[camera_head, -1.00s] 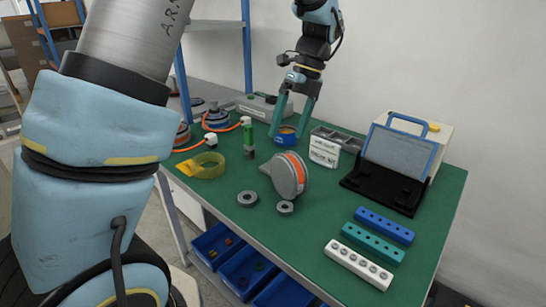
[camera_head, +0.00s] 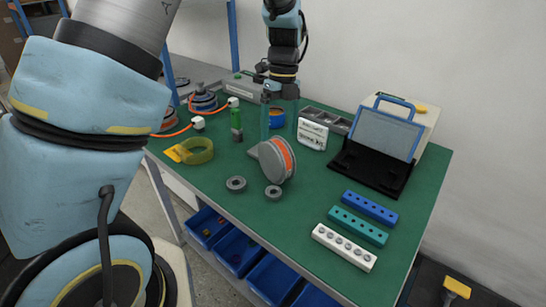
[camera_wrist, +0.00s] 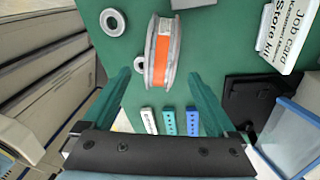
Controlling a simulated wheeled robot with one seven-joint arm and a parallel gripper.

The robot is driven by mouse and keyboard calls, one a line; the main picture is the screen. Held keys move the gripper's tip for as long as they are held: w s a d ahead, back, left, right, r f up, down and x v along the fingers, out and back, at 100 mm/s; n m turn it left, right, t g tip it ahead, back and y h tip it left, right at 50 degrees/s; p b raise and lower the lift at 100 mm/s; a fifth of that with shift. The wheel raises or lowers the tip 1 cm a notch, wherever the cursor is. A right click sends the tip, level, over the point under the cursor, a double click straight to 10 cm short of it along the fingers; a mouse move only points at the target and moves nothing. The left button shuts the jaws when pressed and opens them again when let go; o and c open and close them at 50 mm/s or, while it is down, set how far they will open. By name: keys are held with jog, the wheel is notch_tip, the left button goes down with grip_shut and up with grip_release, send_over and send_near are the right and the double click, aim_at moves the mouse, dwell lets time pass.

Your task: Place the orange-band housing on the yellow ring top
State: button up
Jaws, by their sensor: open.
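The orange-band housing (camera_head: 284,158) is a grey round drum with an orange band, standing on its rim mid-table. In the wrist view the housing (camera_wrist: 161,48) lies just beyond and between the fingertips. My gripper (camera_head: 279,132) is open and empty, fingers pointing down, above and behind the housing in the head view; it also shows in the wrist view (camera_wrist: 158,80). I see no contact with the housing.
Two small grey rings (camera_head: 236,184) lie in front of the housing. A blue cup (camera_head: 276,119) and a white job card (camera_head: 312,134) stand behind. White, teal (camera_head: 358,227) and blue hole blocks lie at right. A green-topped bottle (camera_head: 236,124) stands near the yellow ring.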

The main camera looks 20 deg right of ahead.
jog(key=shift+s+a+f, duration=0.1)
jog(key=shift+s+f, duration=0.1)
jog(key=shift+f, duration=0.6)
jog(key=shift+c, duration=0.2)
grip_shut()
